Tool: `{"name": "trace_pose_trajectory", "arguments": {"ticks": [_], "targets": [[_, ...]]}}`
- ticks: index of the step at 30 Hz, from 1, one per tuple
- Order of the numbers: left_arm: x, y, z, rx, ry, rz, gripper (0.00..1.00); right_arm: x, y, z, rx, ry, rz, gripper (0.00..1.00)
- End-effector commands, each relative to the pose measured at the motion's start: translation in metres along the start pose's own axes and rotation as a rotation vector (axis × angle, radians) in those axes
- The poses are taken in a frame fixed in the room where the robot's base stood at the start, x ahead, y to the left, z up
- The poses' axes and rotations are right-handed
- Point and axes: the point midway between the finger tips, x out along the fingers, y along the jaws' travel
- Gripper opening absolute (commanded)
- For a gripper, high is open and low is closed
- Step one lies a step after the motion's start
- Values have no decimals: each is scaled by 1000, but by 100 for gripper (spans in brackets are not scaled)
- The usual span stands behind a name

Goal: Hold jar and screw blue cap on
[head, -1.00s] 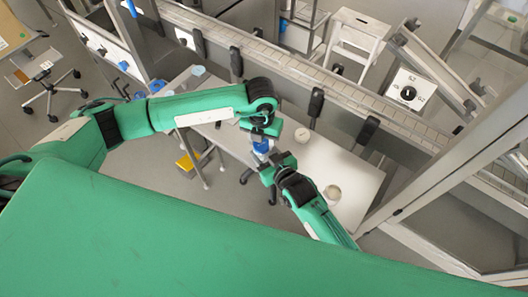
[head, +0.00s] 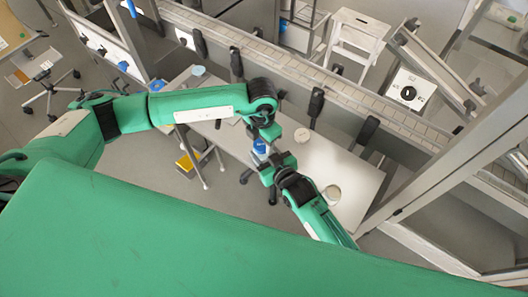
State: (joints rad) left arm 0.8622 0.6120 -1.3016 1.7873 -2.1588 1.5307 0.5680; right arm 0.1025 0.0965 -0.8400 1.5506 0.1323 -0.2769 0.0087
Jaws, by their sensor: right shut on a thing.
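A small blue and white item (head: 259,147) shows between my two grippers above the near edge of the white table. The blue looks like the cap, with the jar mostly hidden by the fingers. My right gripper (head: 268,166) is just below it and shut on what looks like the jar. My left gripper (head: 262,138) points down from above, close to the blue part. Its fingers are too small and hidden to tell whether they grip the cap. I cannot tell whether the cap sits on the jar.
The white table (head: 355,172) holds a white round container (head: 332,192) at right and a small whitish item (head: 301,135) near its back. A conveyor rail (head: 300,75) runs behind the table. The table's right part is mostly clear.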

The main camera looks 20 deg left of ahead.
Motion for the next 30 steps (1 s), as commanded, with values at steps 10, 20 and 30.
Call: {"name": "trace_pose_trajectory", "arguments": {"ticks": [10,20,30], "targets": [[0,0,0,-8,0,0,63,0,0,0,0,0,0,19],[0,0,-1,-340,1,-2,63,0,0,0,0,0,0,19],[0,1,0,-506,0,0,63,0,0,0,0,0,0,19]]}}
